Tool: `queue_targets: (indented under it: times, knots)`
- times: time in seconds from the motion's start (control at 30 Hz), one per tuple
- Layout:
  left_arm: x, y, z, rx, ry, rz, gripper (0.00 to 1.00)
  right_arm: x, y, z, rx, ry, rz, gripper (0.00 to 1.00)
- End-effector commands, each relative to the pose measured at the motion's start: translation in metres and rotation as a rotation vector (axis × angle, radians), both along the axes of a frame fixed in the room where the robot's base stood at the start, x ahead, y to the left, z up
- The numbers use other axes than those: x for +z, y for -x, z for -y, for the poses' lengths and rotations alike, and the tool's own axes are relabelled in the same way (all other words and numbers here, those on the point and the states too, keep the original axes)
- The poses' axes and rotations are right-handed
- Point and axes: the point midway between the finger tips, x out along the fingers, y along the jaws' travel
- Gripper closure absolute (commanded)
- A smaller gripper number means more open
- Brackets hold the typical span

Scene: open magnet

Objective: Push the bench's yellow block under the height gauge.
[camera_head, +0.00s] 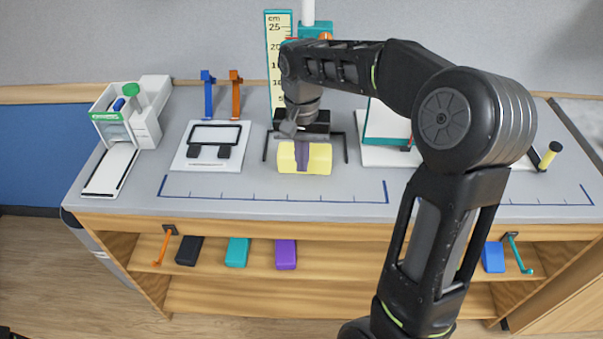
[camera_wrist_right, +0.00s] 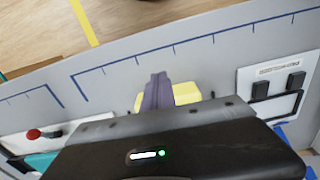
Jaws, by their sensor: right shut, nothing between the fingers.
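The yellow block (camera_head: 319,160) lies on the grey bench in front of the height gauge (camera_head: 278,65), a teal-edged upright scale marked in cm. Thin black rails (camera_head: 346,149) stand on both sides of the block. My right gripper (camera_head: 302,168) is shut and empty, with its fingers pointing down across the middle of the block. In the right wrist view the yellow block (camera_wrist_right: 187,93) shows on both sides of the fingers (camera_wrist_right: 158,88). I cannot tell whether they touch it. My right arm hides part of the gauge. My left gripper is not in view.
A white plate with a black frame (camera_head: 193,159) lies left of the block. A white dispenser (camera_head: 150,122) stands farther left. A white-and-teal fixture (camera_head: 384,157) stands to the right. Several blocks, including a purple one (camera_head: 286,254), sit on the shelf below. The front strip of bench is clear.

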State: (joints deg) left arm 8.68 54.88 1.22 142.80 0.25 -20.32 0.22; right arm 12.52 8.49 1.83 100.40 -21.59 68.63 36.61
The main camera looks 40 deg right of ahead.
Motion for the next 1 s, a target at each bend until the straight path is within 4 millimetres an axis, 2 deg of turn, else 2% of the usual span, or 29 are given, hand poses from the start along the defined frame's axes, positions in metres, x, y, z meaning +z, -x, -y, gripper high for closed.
queue_targets:
  times: [0.1,0.2,0.33,0.73,1.0]
  knots:
    - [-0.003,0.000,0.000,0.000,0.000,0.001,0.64,0.023,-0.001,-0.001,0.001,-0.001,0.006,1.00]
    - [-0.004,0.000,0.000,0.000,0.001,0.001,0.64,0.038,-0.001,-0.001,0.001,0.000,0.004,1.00]
    - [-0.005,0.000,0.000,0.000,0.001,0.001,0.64,0.049,-0.001,-0.001,0.002,-0.001,0.002,1.00]
    - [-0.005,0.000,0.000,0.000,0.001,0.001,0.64,0.051,0.000,0.000,0.000,-0.001,0.001,1.00]
    - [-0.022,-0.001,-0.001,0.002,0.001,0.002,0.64,0.046,0.007,0.007,-0.020,0.004,0.028,1.00]
